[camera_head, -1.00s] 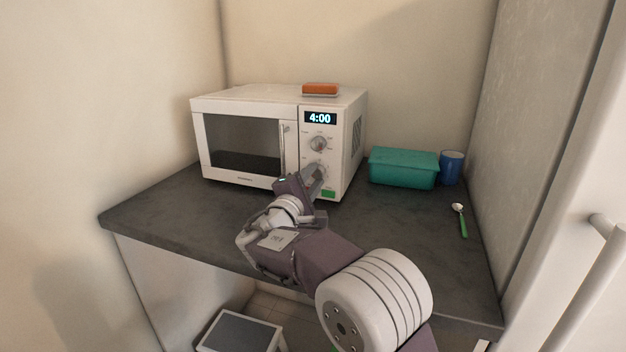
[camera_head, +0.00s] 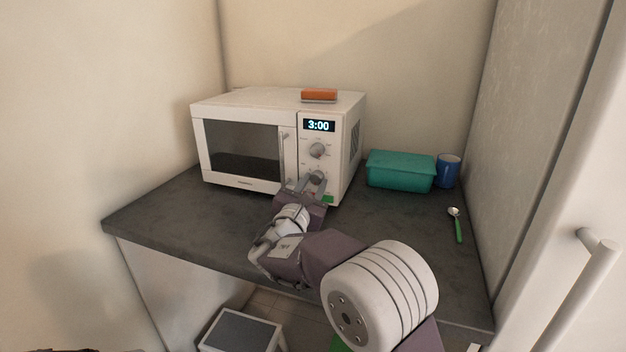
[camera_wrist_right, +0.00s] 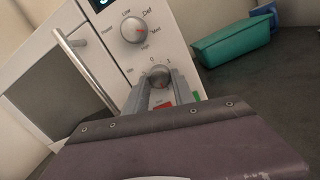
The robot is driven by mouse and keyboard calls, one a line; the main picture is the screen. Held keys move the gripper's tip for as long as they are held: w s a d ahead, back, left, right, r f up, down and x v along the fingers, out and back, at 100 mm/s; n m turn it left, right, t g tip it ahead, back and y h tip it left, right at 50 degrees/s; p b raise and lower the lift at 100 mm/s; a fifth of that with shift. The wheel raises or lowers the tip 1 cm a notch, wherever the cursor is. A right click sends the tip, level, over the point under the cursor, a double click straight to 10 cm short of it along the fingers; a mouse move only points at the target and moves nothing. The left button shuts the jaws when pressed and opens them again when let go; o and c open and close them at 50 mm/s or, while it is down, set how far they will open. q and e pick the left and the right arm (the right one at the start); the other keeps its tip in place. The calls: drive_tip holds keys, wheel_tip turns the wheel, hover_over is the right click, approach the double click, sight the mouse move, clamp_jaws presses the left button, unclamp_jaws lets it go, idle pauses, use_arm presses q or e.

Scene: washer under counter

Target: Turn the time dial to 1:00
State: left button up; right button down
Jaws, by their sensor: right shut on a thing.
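The white microwave (camera_head: 245,105) stands on the dark counter, its door shut. Its display (camera_head: 318,126) reads 3:00. The upper dial (camera_head: 317,150) is free and shows clearly in the right wrist view (camera_wrist_right: 135,29). The lower dial (camera_head: 316,177), which has number marks around it in the right wrist view (camera_wrist_right: 159,75), sits between the fingers of my right gripper (camera_head: 313,187). The right gripper is shut on this lower dial, and the fingers also show in the right wrist view (camera_wrist_right: 155,95). The fingers hide part of the dial's lower side. My left gripper is not in view.
An orange block (camera_head: 319,95) lies on top of the microwave. A teal box (camera_head: 400,172), a blue cup (camera_head: 447,171) and a green-handled spoon (camera_head: 457,226) are on the counter at the right. The counter (camera_head: 180,217) is clear in front of the microwave door.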

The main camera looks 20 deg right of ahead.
drive_tip(key=n+p, duration=0.3)
drive_tip(key=n, duration=0.2)
drive_tip(key=shift+r+y, duration=0.1)
drive_tip(key=shift+y, duration=0.3)
drive_tip(key=n+p, duration=0.2)
drive_tip(key=p, duration=0.1)
drive_tip(key=n+p, duration=0.6)
drive_tip(key=shift+s+d+r+y, duration=0.15)
drive_tip(key=shift+r+y, duration=0.1)
drive_tip(key=shift+y, duration=0.05)
drive_tip(key=n+g+p, duration=0.1)
drive_tip(key=n+p, duration=0.7)
drive_tip(key=p, duration=0.3)
drive_tip(key=shift+r+n, duration=0.1)
drive_tip(key=shift+n, duration=0.3)
drive_tip(key=shift+n+g+p, duration=0.3)
drive_tip(key=shift+n+p, duration=1)
drive_tip(key=shift+p, duration=0.15)
drive_tip(key=c, duration=1.1)
unclamp_jaws()
drive_tip(key=shift+o, duration=0.2)
